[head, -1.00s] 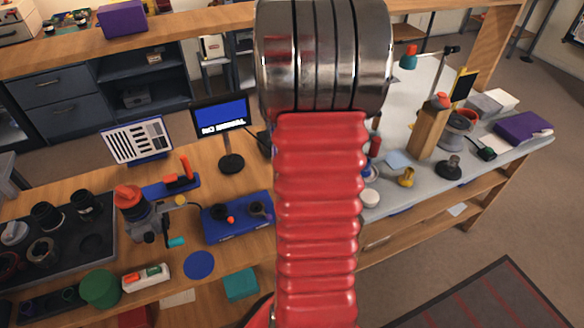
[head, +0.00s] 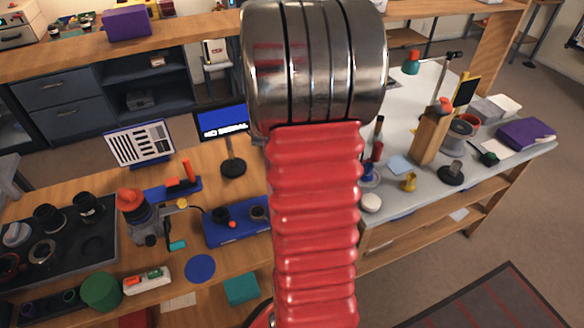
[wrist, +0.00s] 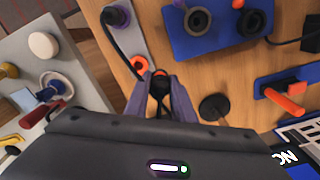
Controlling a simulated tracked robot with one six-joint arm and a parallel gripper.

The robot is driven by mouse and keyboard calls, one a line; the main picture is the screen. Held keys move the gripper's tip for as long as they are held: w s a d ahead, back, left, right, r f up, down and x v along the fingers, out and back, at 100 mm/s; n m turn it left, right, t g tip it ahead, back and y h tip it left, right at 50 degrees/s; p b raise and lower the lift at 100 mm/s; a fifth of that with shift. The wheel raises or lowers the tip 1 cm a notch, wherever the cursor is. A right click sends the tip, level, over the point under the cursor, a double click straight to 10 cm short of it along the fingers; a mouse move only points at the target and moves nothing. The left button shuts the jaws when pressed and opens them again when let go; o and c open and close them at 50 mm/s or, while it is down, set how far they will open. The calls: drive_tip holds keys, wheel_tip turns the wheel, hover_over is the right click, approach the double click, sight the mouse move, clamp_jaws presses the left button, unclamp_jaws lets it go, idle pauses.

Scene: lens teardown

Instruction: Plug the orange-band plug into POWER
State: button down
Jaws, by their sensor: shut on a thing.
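In the wrist view my gripper (wrist: 160,84) has its two purple-grey fingers closed around a small black plug (wrist: 160,90). A bit of orange shows at the plug's far end, partly hidden by the fingers. A grey strip (wrist: 132,42) lies just beyond, with an orange ring (wrist: 138,66) around a dark opening, close to the left fingertip. A black cable runs by a purple-grey knob (wrist: 114,18) on the strip toward the plug. No POWER label is readable, and I cannot tell whether plug and ring touch. In the head view my arm hides gripper and plug.
A blue block (head: 227,236) with dark round fittings stands left of my arm. A screen on a stand (head: 222,120) and an orange-handled part (head: 186,171) are behind it. A grey bench (head: 400,186) with small parts lies right.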

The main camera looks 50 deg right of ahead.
drive_tip(key=w+a+r+n, duration=0.1)
drive_tip(key=w+a+n, duration=0.1)
drive_tip(key=a, duration=0.7)
drive_tip(key=w+a+r+n, duration=0.1)
drive_tip(key=w+a+n, duration=0.1)
drive_tip(key=w+a, duration=0.3)
drive_tip(key=a, duration=0.3)
drive_tip(key=shift+a+r+n, duration=0.15)
drive_tip(key=shift+a+n, duration=0.25)
drive_tip(key=shift+w, duration=0.1)
drive_tip(key=shift+f, duration=3)
drive_tip(key=shift+f, duration=0.7)
